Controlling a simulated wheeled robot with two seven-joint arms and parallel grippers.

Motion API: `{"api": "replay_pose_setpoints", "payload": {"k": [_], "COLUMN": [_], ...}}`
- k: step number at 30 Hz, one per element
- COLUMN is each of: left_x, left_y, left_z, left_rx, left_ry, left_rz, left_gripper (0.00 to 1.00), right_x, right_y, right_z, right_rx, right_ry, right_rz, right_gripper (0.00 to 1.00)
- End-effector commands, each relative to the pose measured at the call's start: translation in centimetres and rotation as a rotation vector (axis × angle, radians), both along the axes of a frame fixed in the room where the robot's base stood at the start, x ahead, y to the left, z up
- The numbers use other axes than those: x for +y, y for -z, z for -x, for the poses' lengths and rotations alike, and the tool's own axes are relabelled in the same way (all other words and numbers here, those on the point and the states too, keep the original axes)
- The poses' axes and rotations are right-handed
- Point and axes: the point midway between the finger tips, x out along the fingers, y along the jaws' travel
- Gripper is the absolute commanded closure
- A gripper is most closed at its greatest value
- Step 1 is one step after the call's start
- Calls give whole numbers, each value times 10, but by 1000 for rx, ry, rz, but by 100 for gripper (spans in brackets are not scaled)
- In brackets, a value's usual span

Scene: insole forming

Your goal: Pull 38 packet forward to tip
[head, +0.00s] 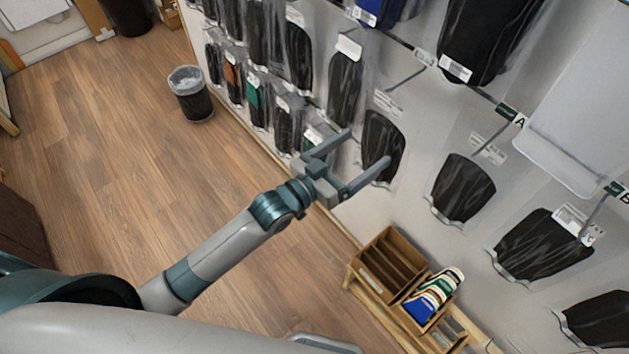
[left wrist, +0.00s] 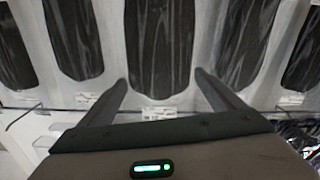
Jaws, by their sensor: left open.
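Black insole packets in clear wrap hang on hooks on the white wall panel. My left gripper (head: 366,158) is open and empty. In the head view its fingers are in front of a black packet (head: 381,141). In the left wrist view a dark packet (left wrist: 160,45) lies between the two open fingertips of the left gripper (left wrist: 160,84), with a small white label (left wrist: 159,113) at its edge. I cannot read the number 38 on any label. My right gripper does not show.
More packets (head: 462,188) hang to the right, and several hang to the left. A wooden divided box (head: 390,262) with coloured items stands below the panel. A bin (head: 190,92) stands on the floor at the left, where the wooden floor is mostly clear.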

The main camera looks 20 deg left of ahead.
Motion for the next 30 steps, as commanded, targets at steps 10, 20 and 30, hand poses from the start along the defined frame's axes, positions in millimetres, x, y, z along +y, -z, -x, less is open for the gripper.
{"api": "replay_pose_setpoints", "payload": {"k": [10, 20, 30], "left_x": [42, 74, 83], "left_y": [4, 3, 0], "left_z": [58, 101, 113], "left_rx": [2, 2, -1], "left_ry": [0, 0, 0], "left_rz": [0, -1, 1], "left_gripper": [13, 13, 13], "right_x": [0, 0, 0], "right_y": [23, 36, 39], "right_z": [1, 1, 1], "right_rx": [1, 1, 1], "right_ry": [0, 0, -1], "right_rz": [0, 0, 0], "right_gripper": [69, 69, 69]}}
